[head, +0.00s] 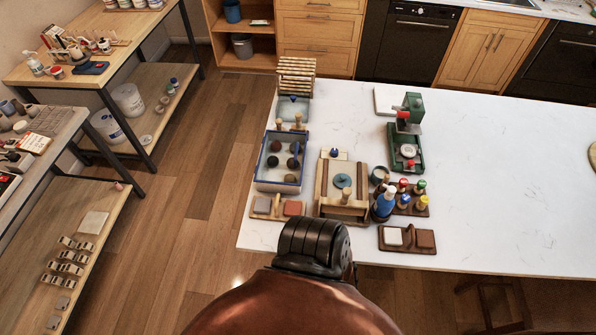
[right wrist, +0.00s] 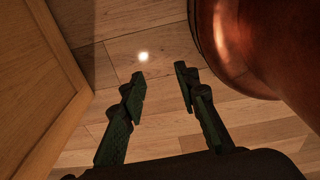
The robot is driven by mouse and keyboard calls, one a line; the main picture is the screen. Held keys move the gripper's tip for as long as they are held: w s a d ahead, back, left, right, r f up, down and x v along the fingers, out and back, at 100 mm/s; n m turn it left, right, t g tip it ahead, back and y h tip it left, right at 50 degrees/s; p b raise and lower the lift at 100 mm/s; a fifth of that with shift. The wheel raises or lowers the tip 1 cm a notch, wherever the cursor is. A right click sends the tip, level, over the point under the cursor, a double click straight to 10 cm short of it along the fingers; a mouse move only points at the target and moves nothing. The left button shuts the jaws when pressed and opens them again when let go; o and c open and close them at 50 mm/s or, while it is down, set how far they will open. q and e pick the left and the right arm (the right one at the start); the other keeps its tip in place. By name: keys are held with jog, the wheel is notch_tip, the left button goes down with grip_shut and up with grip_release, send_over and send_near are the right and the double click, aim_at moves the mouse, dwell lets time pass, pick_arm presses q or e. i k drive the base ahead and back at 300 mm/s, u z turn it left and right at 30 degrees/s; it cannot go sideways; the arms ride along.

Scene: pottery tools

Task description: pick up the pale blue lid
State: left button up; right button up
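No thing in the head view can be named as the pale blue lid with certainty. The closest in colour are a small round blue-grey disc (head: 342,180) on a wooden stand and a flat blue-grey piece (head: 293,107) behind the blue-rimmed tray. Both are small in the picture. My right gripper (right wrist: 160,82) shows in the right wrist view, with its two dark green fingers apart and nothing between them. It hangs over the wooden floor, away from the tabletop things. My left gripper is in neither view.
The white table (head: 490,180) is bare on its right side. Its left end holds a blue-rimmed tray (head: 257,172) with dark balls, a green press (head: 414,103), a blue bottle (head: 383,207) and several small bottles. A wooden panel (right wrist: 30,80) stands left of my right gripper.

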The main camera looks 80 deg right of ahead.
aim_at(341, 181)
jog(key=i, duration=0.85)
jog(key=z, duration=2.2)
